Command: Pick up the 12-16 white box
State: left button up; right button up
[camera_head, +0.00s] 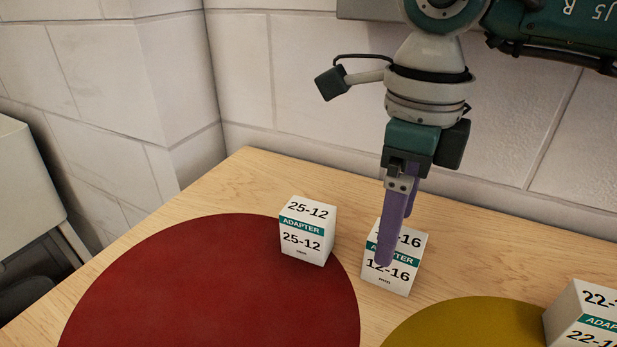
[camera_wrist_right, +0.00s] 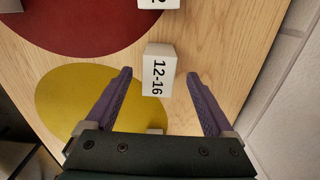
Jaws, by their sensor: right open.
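The 12-16 white box (camera_head: 385,279) stands on the wooden table between the red and yellow discs, with a teal adapter band on its front. In the head view my right gripper (camera_head: 385,258) points down in front of it and hides part of its label. In the right wrist view my right gripper (camera_wrist_right: 160,75) is open, and the 12-16 box (camera_wrist_right: 158,73) lies between the lines of its two purple fingers, near their tips, with gaps on both sides. My left gripper is in neither view.
A 25-12 white box (camera_head: 305,231) stands at the edge of the red disc (camera_head: 210,290). A 22-labelled white box (camera_head: 588,315) stands at the right by the yellow disc (camera_head: 470,325). A white block wall (camera_head: 240,70) rises behind the table (camera_head: 250,185).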

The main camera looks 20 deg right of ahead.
aim_at(398, 278)
jog(key=f, duration=0.5)
jog(key=shift+s+d, duration=0.1)
jog(key=shift+s, duration=0.2)
grip_shut()
